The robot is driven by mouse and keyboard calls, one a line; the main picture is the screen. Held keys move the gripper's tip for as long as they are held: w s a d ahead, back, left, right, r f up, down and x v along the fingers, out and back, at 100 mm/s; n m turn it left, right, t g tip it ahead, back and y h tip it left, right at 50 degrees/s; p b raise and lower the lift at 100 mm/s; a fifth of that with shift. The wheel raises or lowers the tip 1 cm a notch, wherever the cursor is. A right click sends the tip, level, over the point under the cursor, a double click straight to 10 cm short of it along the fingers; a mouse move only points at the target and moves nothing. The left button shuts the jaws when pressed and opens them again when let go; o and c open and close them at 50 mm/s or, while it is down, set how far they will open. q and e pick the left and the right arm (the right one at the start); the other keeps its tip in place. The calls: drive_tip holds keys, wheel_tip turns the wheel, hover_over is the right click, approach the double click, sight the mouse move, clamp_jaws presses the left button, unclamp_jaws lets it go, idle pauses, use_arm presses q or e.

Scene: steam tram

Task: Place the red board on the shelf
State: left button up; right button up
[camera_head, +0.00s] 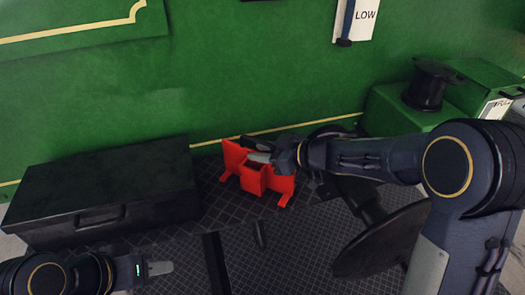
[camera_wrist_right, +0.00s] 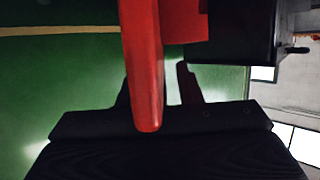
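The red board (camera_head: 253,177) is in the middle of the head view, above the dark tread-plate floor and close to the green wall. It has angled panels and short projecting ends. In the right wrist view the red board (camera_wrist_right: 143,60) comes down from the top, nearly edge-on, between dark finger shapes. My right gripper (camera_head: 262,157) is at its upper part; a gap shows beside the board, and I cannot tell whether the fingers grip it. My left gripper (camera_head: 158,268) is low at the left, apart from the board; its finger spacing is unclear. I cannot identify the shelf.
A black chest (camera_head: 105,185) with a handle stands against the wall at left. A dark round disc (camera_head: 385,240) is at right, below my right arm. A green box (camera_head: 395,110) and a black spool-shaped part (camera_head: 430,85) are at the right. A dark bar (camera_head: 216,265) rises at the bottom middle.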

drive_tip(key=shift+r, duration=0.15)
drive_tip(key=shift+s+d+r, duration=0.15)
drive_tip(key=shift+d, duration=0.1)
drive_tip(key=p+v, duration=0.2)
drive_tip(key=v, duration=0.9)
drive_tip(key=shift+d, duration=0.15)
